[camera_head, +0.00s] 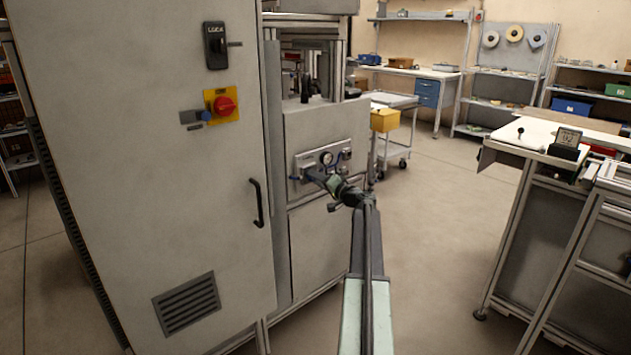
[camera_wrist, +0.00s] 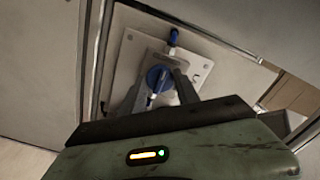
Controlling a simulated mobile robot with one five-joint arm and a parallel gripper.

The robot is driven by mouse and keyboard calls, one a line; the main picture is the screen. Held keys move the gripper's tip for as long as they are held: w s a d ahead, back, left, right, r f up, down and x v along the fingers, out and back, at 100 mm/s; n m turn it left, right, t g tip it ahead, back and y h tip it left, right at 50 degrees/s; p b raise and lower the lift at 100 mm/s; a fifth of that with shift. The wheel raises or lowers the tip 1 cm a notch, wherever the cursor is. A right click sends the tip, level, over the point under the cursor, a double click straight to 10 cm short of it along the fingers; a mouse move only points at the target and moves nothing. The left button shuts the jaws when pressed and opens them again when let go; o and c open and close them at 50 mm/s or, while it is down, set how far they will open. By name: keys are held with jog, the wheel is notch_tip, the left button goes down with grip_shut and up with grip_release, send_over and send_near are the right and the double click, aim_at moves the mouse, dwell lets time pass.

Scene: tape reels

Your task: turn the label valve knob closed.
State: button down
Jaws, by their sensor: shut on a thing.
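A pale valve plate (camera_head: 345,157) with a round gauge (camera_head: 327,158) is mounted on the grey machine front in the head view. In the wrist view the plate (camera_wrist: 127,66) is tilted and carries a blue knob (camera_wrist: 157,77) with a pale mark. My gripper (camera_wrist: 158,84) is shut on this knob, one finger on each side. A second blue part (camera_wrist: 173,38) sits near the plate's upper edge, apart from the fingers. In the head view my gripper (camera_head: 318,177) reaches the lower part of the plate and hides the knob.
A tall grey cabinet (camera_head: 140,130) with a red switch (camera_head: 224,106) and a black handle (camera_head: 257,203) stands close on the left. A workbench (camera_head: 535,138) stands at the right. A cart with a yellow bin (camera_head: 385,120) is behind. Open floor lies between.

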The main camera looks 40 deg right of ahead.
jog(key=shift+w, duration=0.1)
dwell(0.4)
jog(key=c, duration=0.9)
grip_release()
jog(key=s, duration=0.7)
jog(key=shift+s+a, duration=0.35)
jog(key=shift+s, duration=0.05)
